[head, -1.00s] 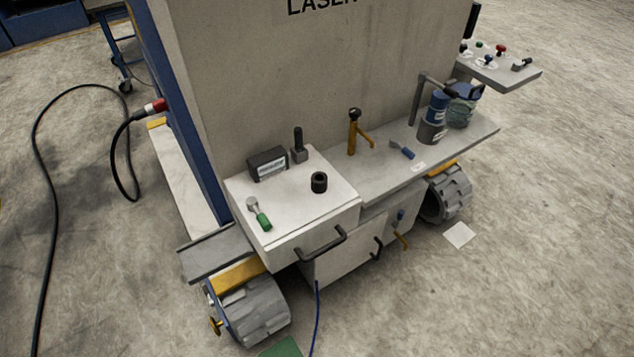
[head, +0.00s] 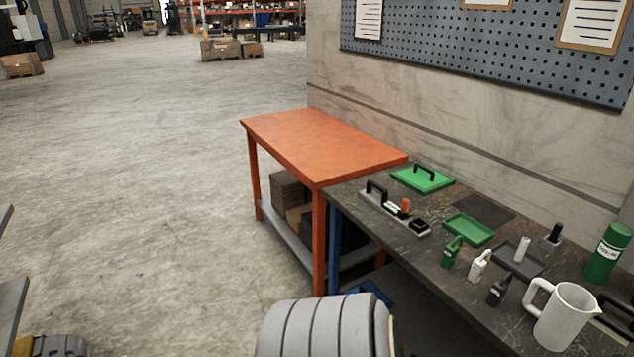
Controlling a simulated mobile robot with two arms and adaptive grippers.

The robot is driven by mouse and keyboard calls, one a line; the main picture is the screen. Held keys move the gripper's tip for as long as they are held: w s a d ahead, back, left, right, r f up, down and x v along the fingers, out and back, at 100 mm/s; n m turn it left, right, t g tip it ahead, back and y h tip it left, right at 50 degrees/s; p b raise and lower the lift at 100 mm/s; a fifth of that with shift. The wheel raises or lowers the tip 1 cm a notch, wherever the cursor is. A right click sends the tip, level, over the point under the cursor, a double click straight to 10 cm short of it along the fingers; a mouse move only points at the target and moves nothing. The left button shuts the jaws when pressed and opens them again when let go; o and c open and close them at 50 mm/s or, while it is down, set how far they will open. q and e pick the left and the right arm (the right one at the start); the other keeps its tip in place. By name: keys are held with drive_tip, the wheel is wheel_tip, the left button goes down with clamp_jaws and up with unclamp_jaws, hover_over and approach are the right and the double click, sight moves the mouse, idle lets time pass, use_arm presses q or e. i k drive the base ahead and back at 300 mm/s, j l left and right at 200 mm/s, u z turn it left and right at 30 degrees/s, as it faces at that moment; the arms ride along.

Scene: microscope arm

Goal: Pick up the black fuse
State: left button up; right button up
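The dark workbench (head: 400,255) runs along the wall at the right of the head view. A black piece with a round upright post (head: 553,237) stands near its back edge. A small black block (head: 419,226) sits at the near end of a grey handled holder (head: 378,207), beside an orange-topped piece (head: 405,207). I cannot tell which black piece is the fuse. Neither gripper is in view.
An orange table (head: 325,145) with a clear top adjoins the bench. The bench also holds a green tray (head: 468,229), a green handled plate (head: 422,179), a dark tray (head: 517,262), a white jug (head: 563,318) and a green bottle (head: 607,253). Open floor lies left.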

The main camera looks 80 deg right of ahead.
sight(555, 232)
drive_tip(key=z, duration=4.1)
drive_tip(key=j+u, duration=0.15)
drive_tip(key=j, duration=0.3)
drive_tip(key=i+j+u, duration=0.2)
drive_tip(key=j, duration=0.2)
drive_tip(key=k, duration=0.1)
